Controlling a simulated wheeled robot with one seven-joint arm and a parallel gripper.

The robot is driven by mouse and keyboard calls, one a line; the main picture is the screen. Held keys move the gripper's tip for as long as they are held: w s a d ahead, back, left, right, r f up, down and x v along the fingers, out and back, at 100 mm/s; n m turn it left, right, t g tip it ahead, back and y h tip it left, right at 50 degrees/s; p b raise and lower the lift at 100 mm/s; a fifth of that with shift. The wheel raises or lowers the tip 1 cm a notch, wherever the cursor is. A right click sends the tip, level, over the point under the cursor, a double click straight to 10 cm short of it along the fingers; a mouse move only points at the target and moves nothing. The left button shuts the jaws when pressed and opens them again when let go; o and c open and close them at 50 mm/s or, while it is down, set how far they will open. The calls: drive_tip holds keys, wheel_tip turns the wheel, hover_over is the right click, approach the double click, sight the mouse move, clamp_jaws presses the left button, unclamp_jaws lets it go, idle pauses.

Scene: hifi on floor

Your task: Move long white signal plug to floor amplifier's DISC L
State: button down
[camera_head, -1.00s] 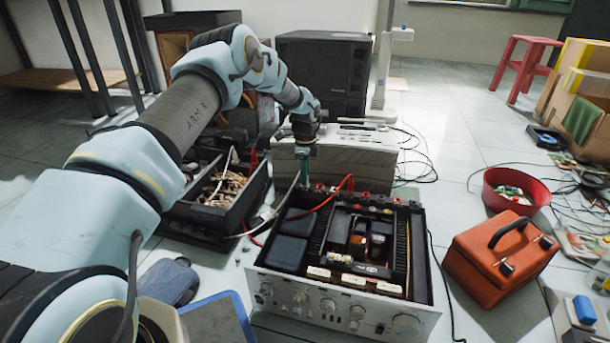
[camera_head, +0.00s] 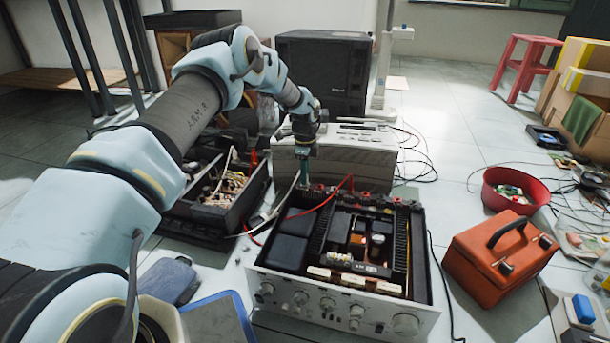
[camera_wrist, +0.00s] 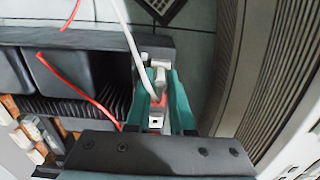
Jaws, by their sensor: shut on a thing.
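The open floor amplifier (camera_head: 345,306) stands in front of me with its silver knob panel toward me and its rear sockets on the far side. My gripper (camera_head: 304,182) points down at the left part of that rear edge. In the wrist view, the teal fingers of my gripper (camera_wrist: 165,103) are shut on a white plug (camera_wrist: 160,76). A white cable (camera_wrist: 127,38) runs beside it. The plug is just at the outer side of the amplifier's rear wall (camera_wrist: 90,40). Its tip and the DISC L socket cannot be made out; whether it touches a socket cannot be told.
A red cable (camera_head: 327,200) arches over the amplifier's rear left. A grey device (camera_head: 352,165) stands close behind, leaving a narrow gap. A black open box (camera_head: 237,205) of parts is at left. An orange case (camera_head: 490,262) and red bowl (camera_head: 530,205) are at right.

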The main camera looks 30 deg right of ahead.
idle(0.4)
drive_tip(key=c, duration=0.7)
unclamp_jaws()
wheel_tip(320, 180, up, 16)
drive_tip(key=p, duration=0.9)
drive_tip(key=shift+f, duration=0.1)
